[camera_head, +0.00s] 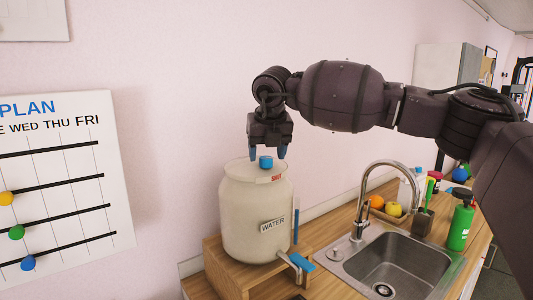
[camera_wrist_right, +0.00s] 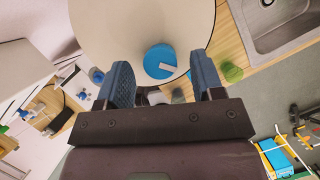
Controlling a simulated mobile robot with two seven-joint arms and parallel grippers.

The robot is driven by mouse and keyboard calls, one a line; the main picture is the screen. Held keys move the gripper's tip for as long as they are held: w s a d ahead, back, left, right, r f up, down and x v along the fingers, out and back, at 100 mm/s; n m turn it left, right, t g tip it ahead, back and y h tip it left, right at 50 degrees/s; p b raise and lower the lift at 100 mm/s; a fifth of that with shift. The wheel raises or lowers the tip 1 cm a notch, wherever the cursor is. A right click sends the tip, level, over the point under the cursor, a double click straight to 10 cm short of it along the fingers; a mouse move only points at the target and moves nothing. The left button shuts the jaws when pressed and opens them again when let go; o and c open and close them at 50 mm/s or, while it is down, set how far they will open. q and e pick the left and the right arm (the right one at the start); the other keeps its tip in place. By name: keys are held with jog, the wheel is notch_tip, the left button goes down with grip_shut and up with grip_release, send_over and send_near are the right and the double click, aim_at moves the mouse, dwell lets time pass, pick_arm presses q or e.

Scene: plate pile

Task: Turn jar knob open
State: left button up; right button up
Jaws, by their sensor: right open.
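The cream jar (camera_head: 257,215) stands on a wooden box, with a "WATER" label on its side. A blue knob (camera_head: 265,162) sits on top of its lid, near a small red label. My right gripper (camera_head: 267,153) points down over the lid, its blue fingertips open on either side of the knob. In the right wrist view the blue knob (camera_wrist_right: 160,61) with a pale mark lies between and just beyond the open fingers (camera_wrist_right: 164,80). I cannot tell whether the fingers touch it. A tap with a blue handle (camera_head: 301,262) sticks out low on the jar. My left gripper is not in view.
The wooden box (camera_head: 228,272) under the jar rests on the counter. A sink (camera_head: 390,262) with a curved faucet (camera_head: 368,190) lies to the right. A fruit tray, a green bottle (camera_head: 461,222) and other items stand behind and beside the sink. A wall planner (camera_head: 60,180) hangs at left.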

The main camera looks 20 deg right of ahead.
jog(key=shift+w+f, duration=0.25)
jog(key=shift+f, duration=0.35)
jog(key=shift+c, duration=0.3)
jog(key=c, duration=0.9)
jog(key=shift+o, duration=0.2)
